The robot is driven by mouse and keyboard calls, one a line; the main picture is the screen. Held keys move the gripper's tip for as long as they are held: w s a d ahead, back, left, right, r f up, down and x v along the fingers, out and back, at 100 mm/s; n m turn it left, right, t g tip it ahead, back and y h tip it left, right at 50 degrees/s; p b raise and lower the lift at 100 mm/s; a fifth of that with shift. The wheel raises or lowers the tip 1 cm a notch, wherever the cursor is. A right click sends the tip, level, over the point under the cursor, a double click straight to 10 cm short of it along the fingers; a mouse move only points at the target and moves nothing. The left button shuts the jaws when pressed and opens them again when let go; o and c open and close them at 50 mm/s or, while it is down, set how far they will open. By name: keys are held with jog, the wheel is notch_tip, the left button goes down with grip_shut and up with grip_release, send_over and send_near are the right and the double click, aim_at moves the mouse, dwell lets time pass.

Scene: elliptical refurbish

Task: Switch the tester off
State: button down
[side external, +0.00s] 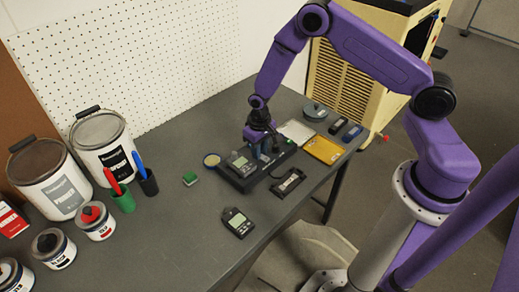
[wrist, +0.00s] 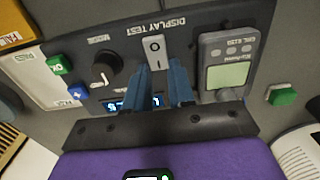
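The tester (side external: 243,178) is a dark box on the table, with my gripper (side external: 262,146) just above it. In the wrist view its panel (wrist: 130,42) reads "DISPLAY TEST". A blue display (wrist: 122,104) is lit, partly hidden by my fingers. My gripper (wrist: 163,72) has two blue fingers apart with nothing seen between them. The fingertips appear just below the switch in the picture; whether they touch the panel I cannot tell.
On the panel are a black knob (wrist: 104,70) and a grey handheld unit (wrist: 229,62). A green block (side external: 190,178), a handheld meter (side external: 237,222), a dark tray-like part (side external: 288,182) and a yellow item (side external: 324,149) lie around the tester. Paint cans (side external: 102,145) stand left.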

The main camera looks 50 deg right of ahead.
jog(key=c, duration=1)
grip_release()
jog(key=shift+o, duration=0.2)
notch_tip(320, 180, up, 18)
jog(key=shift+f, duration=0.25)
